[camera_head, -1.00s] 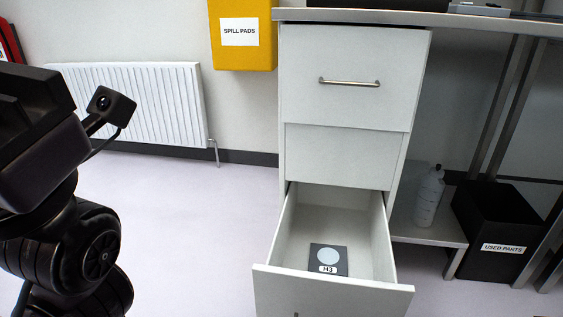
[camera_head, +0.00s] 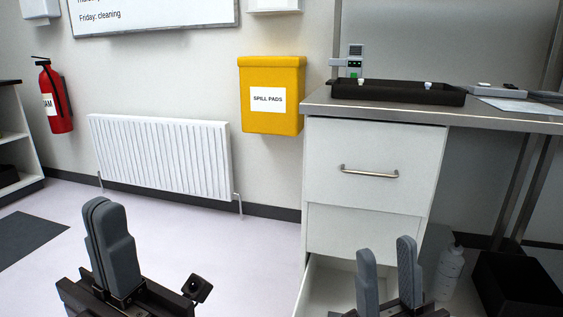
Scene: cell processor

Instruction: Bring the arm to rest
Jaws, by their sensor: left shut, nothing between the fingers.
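My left gripper (camera_head: 106,215) is at the lower left of the head view, upright, its two grey fingers together with nothing between them. My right gripper (camera_head: 387,262) is at the lower right, fingers upright and apart, with nothing seen between them. It appears in front of the open bottom drawer (camera_head: 322,285) of the white cabinet (camera_head: 372,218). The drawer's front and contents are out of view or hidden behind my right gripper.
The bench top (camera_head: 480,115) carries a dark tray (camera_head: 400,94) above the cabinet. A white bottle (camera_head: 449,273) and a black bin (camera_head: 515,290) are at the right. A radiator (camera_head: 160,155) and yellow spill pads box (camera_head: 271,118) are on the wall. Floor between the grippers looks clear.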

